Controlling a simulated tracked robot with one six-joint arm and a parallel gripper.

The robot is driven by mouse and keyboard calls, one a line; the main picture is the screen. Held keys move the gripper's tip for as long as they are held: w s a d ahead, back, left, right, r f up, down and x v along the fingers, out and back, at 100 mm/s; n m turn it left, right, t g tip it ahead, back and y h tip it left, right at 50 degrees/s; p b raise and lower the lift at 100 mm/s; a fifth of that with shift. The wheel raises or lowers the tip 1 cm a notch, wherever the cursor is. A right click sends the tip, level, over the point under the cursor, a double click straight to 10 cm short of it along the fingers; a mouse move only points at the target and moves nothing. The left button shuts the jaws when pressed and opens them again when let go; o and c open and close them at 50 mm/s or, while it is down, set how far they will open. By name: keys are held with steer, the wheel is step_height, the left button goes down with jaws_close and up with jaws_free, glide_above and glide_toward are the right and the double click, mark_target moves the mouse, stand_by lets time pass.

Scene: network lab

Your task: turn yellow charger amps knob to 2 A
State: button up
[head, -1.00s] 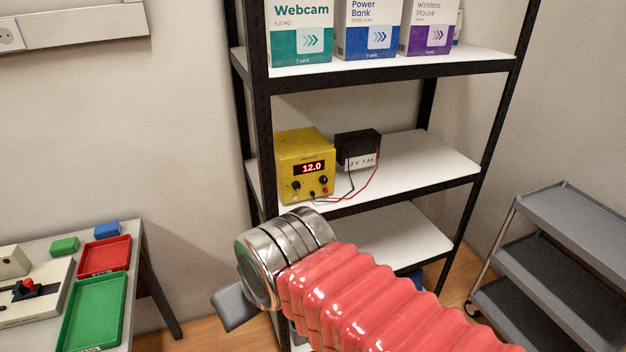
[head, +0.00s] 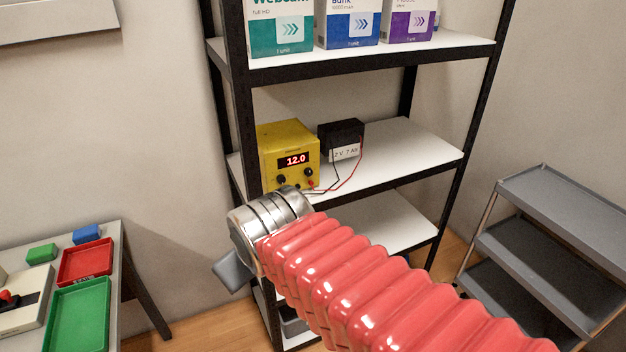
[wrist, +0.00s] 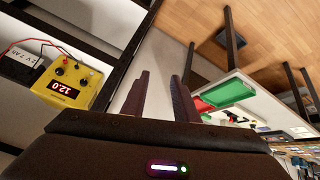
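The yellow charger (head: 289,152) stands on the middle shelf of the black-framed rack. Its red display reads 12.0. Two dark knobs (head: 281,179) show on its front below the display. In the wrist view the charger (wrist: 68,82) appears upside down at the left, with its knobs toward the top. My gripper (wrist: 160,82) is open and empty, its two dark fingers apart, to the right of the charger in that view. It touches nothing there. The knob markings are too small to read.
A black battery (head: 341,139) stands right of the charger, joined by red and black leads (head: 340,182). A rack post (head: 240,110) rises beside the charger. Boxes fill the shelf above. A table with trays (head: 85,262) is left; a grey cart (head: 560,220) is right.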

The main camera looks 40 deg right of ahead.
steer(key=w+d+f+n+t+h, duration=0.1)
steer(key=w+d+n+t+h, duration=0.2)
steer(key=w+d, duration=0.65)
steer(key=n+t, duration=0.4)
steer(key=n, duration=0.8)
glide_toward(310, 174)
steer(key=s+a+f, duration=0.1)
steer(key=a, duration=0.2)
steer(key=s+d+f+n+t+y, duration=0.1)
steer(key=s+d+f+n+t, duration=0.1)
steer(key=s+n+t, duration=0.2)
steer(key=s+n, duration=0.2)
steer(key=shift+d+n, duration=0.3)
steer(key=shift+d, duration=0.05)
steer(key=shift+w+f, duration=0.1)
steer(key=w, duration=0.4)
steer(key=w+d, duration=0.1)
steer(key=w, duration=0.4)
steer(key=w+d, duration=0.1)
steer(key=w, duration=0.3)
steer(key=shift+w+d, duration=0.25)
steer(key=shift+c, duration=0.2)
